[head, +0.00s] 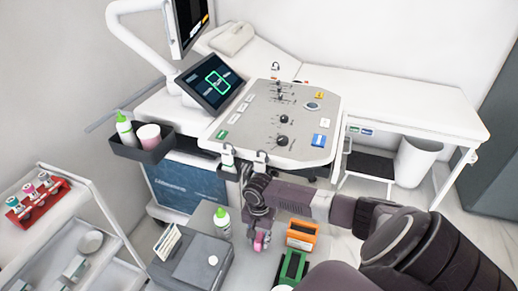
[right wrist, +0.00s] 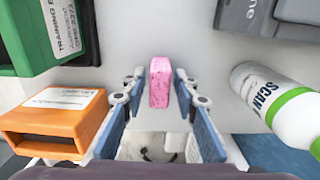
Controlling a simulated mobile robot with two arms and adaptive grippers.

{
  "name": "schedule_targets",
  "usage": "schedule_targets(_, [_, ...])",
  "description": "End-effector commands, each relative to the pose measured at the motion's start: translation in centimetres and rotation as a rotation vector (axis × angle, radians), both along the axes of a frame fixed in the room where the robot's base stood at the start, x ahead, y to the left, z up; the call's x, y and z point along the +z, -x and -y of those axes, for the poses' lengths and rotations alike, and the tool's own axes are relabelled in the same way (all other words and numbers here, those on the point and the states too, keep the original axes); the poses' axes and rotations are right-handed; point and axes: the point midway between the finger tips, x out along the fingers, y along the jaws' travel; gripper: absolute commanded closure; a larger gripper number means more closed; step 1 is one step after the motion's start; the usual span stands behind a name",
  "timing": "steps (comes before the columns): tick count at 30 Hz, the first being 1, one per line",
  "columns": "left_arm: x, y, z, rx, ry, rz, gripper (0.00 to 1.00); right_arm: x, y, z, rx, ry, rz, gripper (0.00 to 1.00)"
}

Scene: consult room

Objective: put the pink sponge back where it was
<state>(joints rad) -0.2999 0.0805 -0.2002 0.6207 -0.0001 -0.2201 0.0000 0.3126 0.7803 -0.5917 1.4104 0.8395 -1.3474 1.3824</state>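The pink sponge (head: 258,243) is a small upright block on the grey surface in front of the ultrasound machine. In the right wrist view the sponge (right wrist: 160,82) lies between and just beyond the tips of my right gripper (right wrist: 160,76). The fingers are open, with a visible gap on each side of the sponge. In the head view my right gripper (head: 258,232) points down over the sponge and partly hides it. I cannot tell how far the tips are above the surface. My left gripper is not in view.
An orange box (head: 301,236) and a green box (head: 291,269) stand right of the sponge. A green-capped bottle (head: 222,222) and a grey box (head: 203,262) stand left. The ultrasound console (head: 285,140) rises behind. A rack with red-held tubes (head: 38,200) stands far left.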

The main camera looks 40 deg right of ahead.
Motion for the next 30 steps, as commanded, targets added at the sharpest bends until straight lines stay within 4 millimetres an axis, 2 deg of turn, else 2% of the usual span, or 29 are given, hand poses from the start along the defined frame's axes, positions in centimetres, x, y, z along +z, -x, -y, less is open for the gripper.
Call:
schedule_targets(9, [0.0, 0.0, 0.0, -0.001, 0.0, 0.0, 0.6, 0.1, 0.0, 0.0, 0.0, 0.001, 0.0, 0.66])
schedule_targets(13, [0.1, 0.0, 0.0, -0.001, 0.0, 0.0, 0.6, 1.1, -0.1, 0.0, 0.0, 0.001, 0.002, 0.66])
schedule_targets(24, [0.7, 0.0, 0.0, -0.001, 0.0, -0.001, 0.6, 8.6, -0.2, 0.0, 0.0, 0.0, 0.003, 0.66])
schedule_targets(30, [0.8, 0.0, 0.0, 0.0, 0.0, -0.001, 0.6, 11.5, -0.1, 0.0, -0.001, 0.0, 0.001, 0.66])
